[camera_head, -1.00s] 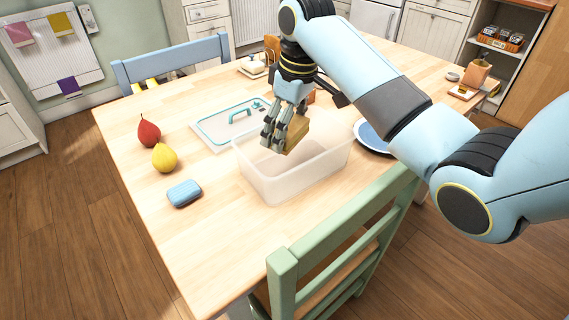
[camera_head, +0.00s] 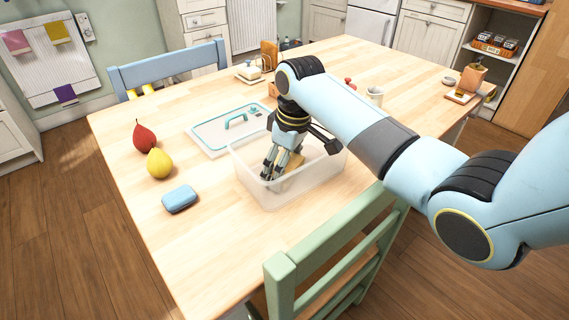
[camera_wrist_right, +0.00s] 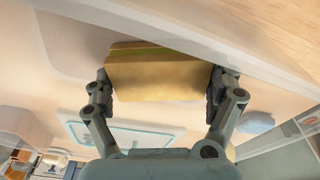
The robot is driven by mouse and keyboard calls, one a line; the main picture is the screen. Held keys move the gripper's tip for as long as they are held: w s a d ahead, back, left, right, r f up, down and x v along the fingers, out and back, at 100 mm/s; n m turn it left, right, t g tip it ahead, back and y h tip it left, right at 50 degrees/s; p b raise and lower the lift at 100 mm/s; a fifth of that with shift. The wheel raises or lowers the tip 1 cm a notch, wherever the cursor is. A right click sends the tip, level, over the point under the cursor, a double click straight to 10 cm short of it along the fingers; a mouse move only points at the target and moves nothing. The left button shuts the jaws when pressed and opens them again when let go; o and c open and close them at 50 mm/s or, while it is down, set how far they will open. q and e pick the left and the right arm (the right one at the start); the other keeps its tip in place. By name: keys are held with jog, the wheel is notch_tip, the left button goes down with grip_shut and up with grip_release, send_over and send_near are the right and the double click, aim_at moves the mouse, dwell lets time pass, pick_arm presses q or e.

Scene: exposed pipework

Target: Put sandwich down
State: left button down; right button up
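The sandwich (camera_wrist_right: 160,75) is a tan block with a green filling line, seen close up in the right wrist view. My right gripper (camera_wrist_right: 160,88) has a finger against each side of it. In the head view the right gripper (camera_head: 284,170) reaches down inside the clear plastic container (camera_head: 268,200), with the sandwich (camera_head: 292,161) partly hidden behind its fingers. Whether the sandwich touches the container's floor I cannot tell. The lid (camera_head: 225,128), white with a teal rim and handle, lies flat on the table behind the container. My left gripper is not in view.
A green chair (camera_head: 330,260) stands at the near edge, and a blue chair (camera_head: 170,62) at the far left. A mug (camera_head: 374,96) stands behind my arm.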

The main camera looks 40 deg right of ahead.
aim_at(292, 168)
jog(key=shift+o, duration=0.5)
notch_tip(292, 168, up, 12)
jog(key=s+p, duration=0.1)
jog(key=p, duration=0.1)
jog(key=shift+s+d, duration=0.3)
jog(key=shift+s, duration=0.05)
